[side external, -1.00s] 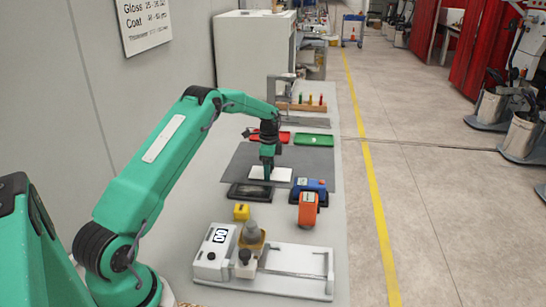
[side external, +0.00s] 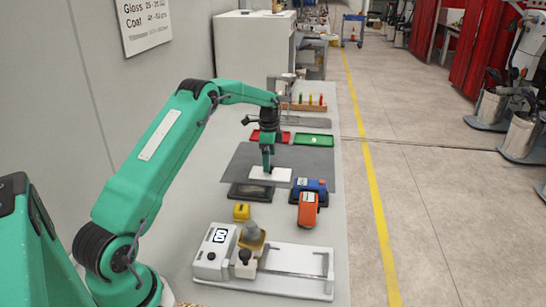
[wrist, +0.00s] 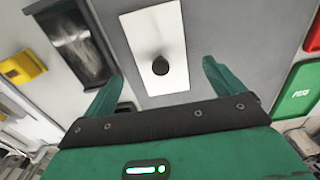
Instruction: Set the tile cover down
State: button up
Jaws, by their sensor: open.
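In the side view the white cover (side external: 281,175) lies flat on a dark grey mat (side external: 318,170). My gripper (wrist: 160,80) is open, its two green fingers standing apart on either side of the knob without touching it. In the side view my gripper (side external: 267,170) is just above the cover. Whatever lies under the cover is hidden.
A black-framed dark panel (side external: 250,191) lies in front of the cover. A blue device (side external: 312,186), an orange device (side external: 308,210) and a yellow block (side external: 241,212) stand nearby. Red (side external: 284,138) and green (side external: 314,140) trays lie behind. A white coater (side external: 280,270) fills the front.

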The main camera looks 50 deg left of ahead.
notch_tip(320, 180, up, 8)
dwell(0.4)
jog(key=shift+f, duration=0.1)
dwell(0.4)
jog(key=s+d+r+n+t, duration=0.1)
jog(key=s+d+r+n, duration=0.1)
jog(key=s+d+r, duration=0.55)
jog(key=s+d+r+n+t, duration=0.2)
jog(key=s+d+r, duration=0.3)
jog(key=d+r, duration=0.5)
jog(key=s+d+f+n+t, duration=0.1)
jog(key=s+d+f, duration=0.1)
jog(key=s, duration=0.4)
jog(key=s+d+f+n, duration=0.1)
jog(key=s+d+n, duration=0.1)
jog(key=s+d, duration=0.3)
jog(key=s+d+f+n+t, duration=0.1)
jog(key=s+d+f+n, duration=0.1)
jog(key=s, duration=0.6)
jog(key=shift+s+d+f+t, duration=0.3)
jog(key=shift+s+d, duration=0.1)
jog(key=shift+d, duration=0.4)
